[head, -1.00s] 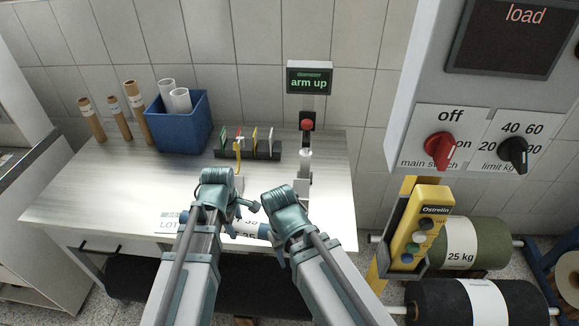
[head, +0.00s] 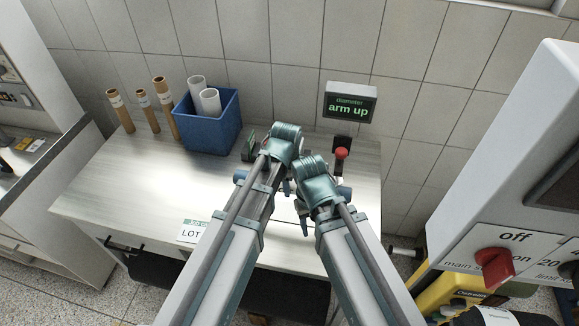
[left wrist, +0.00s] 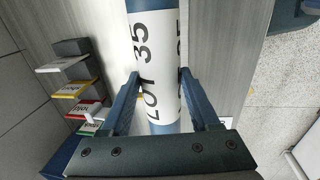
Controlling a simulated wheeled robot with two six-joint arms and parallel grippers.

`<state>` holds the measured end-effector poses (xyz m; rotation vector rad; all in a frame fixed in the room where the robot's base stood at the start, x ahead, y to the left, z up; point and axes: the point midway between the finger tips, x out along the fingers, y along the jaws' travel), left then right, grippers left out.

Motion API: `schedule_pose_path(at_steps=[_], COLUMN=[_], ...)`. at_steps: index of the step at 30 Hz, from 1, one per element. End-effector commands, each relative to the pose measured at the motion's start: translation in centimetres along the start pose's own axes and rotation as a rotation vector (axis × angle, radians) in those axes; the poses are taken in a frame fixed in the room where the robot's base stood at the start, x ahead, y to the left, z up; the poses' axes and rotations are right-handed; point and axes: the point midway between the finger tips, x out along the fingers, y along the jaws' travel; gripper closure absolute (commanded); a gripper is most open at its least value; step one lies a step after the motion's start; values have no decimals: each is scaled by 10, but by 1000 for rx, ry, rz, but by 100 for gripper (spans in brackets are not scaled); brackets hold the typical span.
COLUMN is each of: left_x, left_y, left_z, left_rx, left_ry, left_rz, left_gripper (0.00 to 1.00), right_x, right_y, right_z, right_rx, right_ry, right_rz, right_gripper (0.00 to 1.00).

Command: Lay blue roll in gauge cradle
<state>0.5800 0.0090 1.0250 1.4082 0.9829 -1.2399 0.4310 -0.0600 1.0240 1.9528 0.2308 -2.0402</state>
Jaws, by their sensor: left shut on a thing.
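The blue roll with a white "LOT 35" label (left wrist: 150,50) sits between the two fingers of my left gripper (left wrist: 157,92) in the left wrist view. In the head view its blue ends show on either side of my grippers, one on the left (head: 240,176) and one on the right (head: 345,192). My left gripper (head: 284,180) is shut on it. My right gripper (head: 316,195) is close beside it on the right; its fingers are unclear. The gauge's display (head: 351,103) reads "diameter arm up", above a red button (head: 341,153). The cradle is hidden behind my arms.
A blue bin (head: 208,125) with white tubes stands at the back left, beside several brown tubes (head: 143,100). A rack of coloured tags (left wrist: 72,48) is near the roll. The table's left part (head: 120,185) is clear. A grey control cabinet (head: 520,170) stands at right.

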Motion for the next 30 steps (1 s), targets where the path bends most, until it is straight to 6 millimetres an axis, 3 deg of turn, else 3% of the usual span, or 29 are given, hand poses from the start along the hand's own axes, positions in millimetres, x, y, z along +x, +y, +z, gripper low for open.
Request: schedule_pose_path(at_steps=[14,30], left_x=[14,72], left_y=[-2,-11], left_z=[1,1], left_rx=[-1,0], left_ry=[0,0], left_rz=[0,0], left_gripper=[100,100], right_x=[14,73], right_y=[-1,-7], right_z=[-1,-4], right_rx=[0,2], right_ry=[0,0], right_rz=[0,0], right_gripper=[50,50])
